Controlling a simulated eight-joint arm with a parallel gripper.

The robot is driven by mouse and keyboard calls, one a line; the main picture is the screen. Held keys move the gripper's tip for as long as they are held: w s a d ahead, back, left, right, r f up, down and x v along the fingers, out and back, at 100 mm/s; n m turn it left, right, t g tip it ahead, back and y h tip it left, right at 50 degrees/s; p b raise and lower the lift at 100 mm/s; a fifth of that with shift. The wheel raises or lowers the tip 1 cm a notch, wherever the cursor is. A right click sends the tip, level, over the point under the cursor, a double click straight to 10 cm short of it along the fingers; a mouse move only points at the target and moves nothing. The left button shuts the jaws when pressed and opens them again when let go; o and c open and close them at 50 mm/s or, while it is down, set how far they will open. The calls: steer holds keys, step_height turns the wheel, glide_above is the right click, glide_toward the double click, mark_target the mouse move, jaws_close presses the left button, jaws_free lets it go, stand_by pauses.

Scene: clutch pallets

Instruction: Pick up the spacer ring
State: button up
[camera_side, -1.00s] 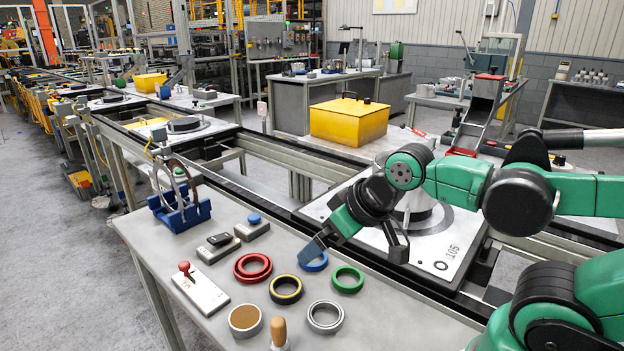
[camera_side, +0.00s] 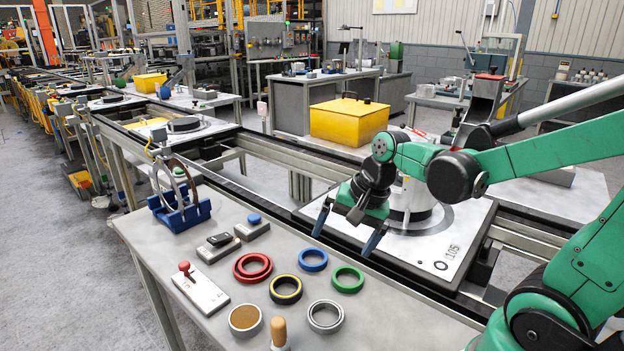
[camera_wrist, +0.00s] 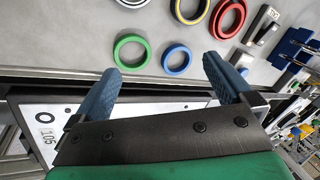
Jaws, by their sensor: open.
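Several rings lie flat on the grey bench; the frames do not show which is the spacer ring. They are a red ring (camera_side: 240,271), a black-and-yellow ring (camera_side: 274,295), a blue ring (camera_side: 302,263), a green ring (camera_side: 336,283) and a bare metal ring (camera_side: 313,324). My gripper (camera_side: 348,232) is open and empty, above the bench's far edge, with blue fingers pointing down. In the wrist view my gripper (camera_wrist: 160,68) has the blue ring (camera_wrist: 165,62) between and beyond its fingertips, apart from them. The green ring (camera_wrist: 117,50) is beyond the left finger.
A blue stand (camera_side: 180,214) holding upright rings is at the bench's far left. Small boxes (camera_side: 217,248), a red-knobbed plate (camera_side: 200,291), a brown-topped round part (camera_side: 244,318) and a wooden handle (camera_side: 279,331) are also there. A pallet (camera_side: 455,250) lies behind the bench.

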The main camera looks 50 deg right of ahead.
mark_target(345, 283)
steer(key=d+f+m+y, duration=0.1)
steer(key=m, duration=0.2)
steer(key=d+f+m+g, duration=0.1)
steer(key=d+f+m, duration=0.1)
steer(key=m, duration=0.2)
steer(key=d+f+m+y, duration=0.1)
steer(key=d+m, duration=0.1)
steer(key=m, duration=0.2)
steer(key=shift+s+d+f+g+y, duration=0.25)
steer(key=shift+s+f+g+y, duration=0.05)
steer(key=shift+s+f, duration=0.1)
steer(key=shift+f, duration=0.2)
steer(key=shift+x, duration=2.65)
steer(key=c, duration=1.1)
steer(key=shift+r, duration=0.1)
